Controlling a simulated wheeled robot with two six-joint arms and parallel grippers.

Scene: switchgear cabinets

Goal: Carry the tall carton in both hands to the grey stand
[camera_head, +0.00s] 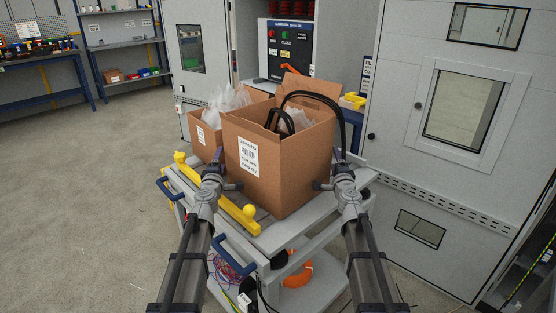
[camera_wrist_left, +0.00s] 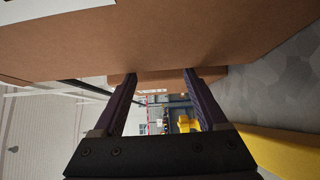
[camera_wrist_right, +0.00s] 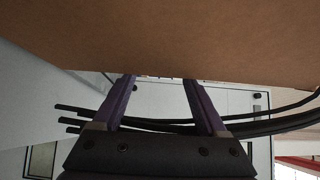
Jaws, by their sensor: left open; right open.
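The tall carton (camera_head: 285,165) is open-topped and brown, with a white label on its front-left face. It stands upright on a grey trolley (camera_head: 295,228). Black cable loops and clear plastic stick out of its top. My left gripper (camera_head: 232,186) is open at the carton's left side, low down. My right gripper (camera_head: 324,185) is open at its right side. The carton's wall fills the top of the left wrist view (camera_wrist_left: 200,35) and the right wrist view (camera_wrist_right: 160,35), just beyond the fingers. I cannot tell whether the fingers touch it. I cannot identify the grey stand.
A smaller carton (camera_head: 206,135) with clear plastic stands behind-left on the trolley. A yellow bar with knobs (camera_head: 218,196) lies along the trolley's left side. Grey cabinets (camera_head: 455,140) stand close on the right. Orange hose (camera_head: 298,272) lies on the lower shelf. Floor (camera_head: 90,190) at left is clear.

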